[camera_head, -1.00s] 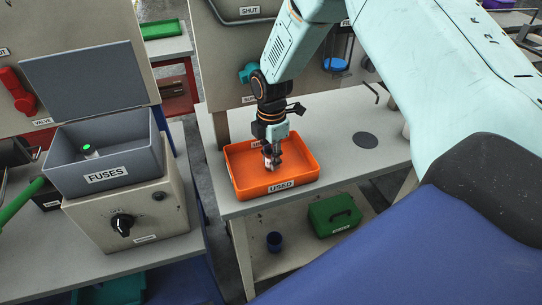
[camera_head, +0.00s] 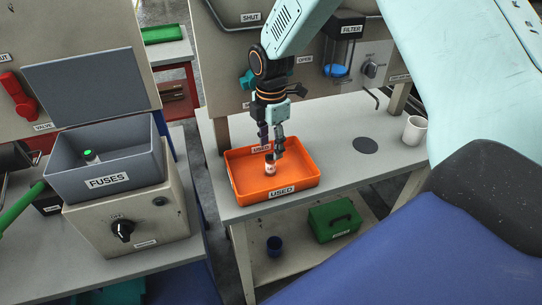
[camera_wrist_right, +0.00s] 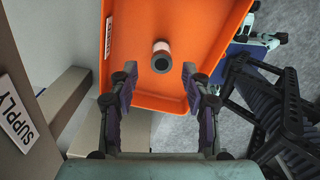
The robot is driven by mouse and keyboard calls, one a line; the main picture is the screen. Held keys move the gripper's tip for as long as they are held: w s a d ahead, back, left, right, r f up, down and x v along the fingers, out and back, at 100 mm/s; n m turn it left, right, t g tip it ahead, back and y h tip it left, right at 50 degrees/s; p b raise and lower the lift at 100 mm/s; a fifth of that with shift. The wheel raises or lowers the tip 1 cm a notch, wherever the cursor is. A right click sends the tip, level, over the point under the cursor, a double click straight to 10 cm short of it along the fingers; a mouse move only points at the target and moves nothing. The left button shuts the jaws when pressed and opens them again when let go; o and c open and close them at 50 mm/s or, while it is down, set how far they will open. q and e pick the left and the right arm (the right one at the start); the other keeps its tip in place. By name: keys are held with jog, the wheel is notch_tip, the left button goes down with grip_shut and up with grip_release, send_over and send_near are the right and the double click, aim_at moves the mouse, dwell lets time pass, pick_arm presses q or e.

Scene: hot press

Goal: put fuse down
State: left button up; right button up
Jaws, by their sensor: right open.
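A small white fuse (camera_head: 270,168) with a dark end stands in the orange tray labelled USED (camera_head: 310,183). In the right wrist view the fuse (camera_wrist_right: 161,58) is seen end-on, on the floor of the orange tray (camera_wrist_right: 200,30). My right gripper (camera_head: 271,156) is above the tray, just over the fuse. In the wrist view its two fingers (camera_wrist_right: 160,80) are spread wide and the fuse is clear of both. A grey box labelled FUSES (camera_head: 107,182), lid raised, holds another fuse with a green top (camera_head: 91,156). My left gripper is not in view.
The tray sits on a grey bench with free room to its right, around a dark disc (camera_head: 365,143) and a white cup (camera_head: 414,130). A panel with a filter (camera_head: 341,60) stands behind.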

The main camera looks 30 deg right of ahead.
aim_at(272, 156)
notch_tip(272, 156, up, 6)
jog(key=shift+f, duration=0.25)
jog(key=shift+s, duration=0.15)
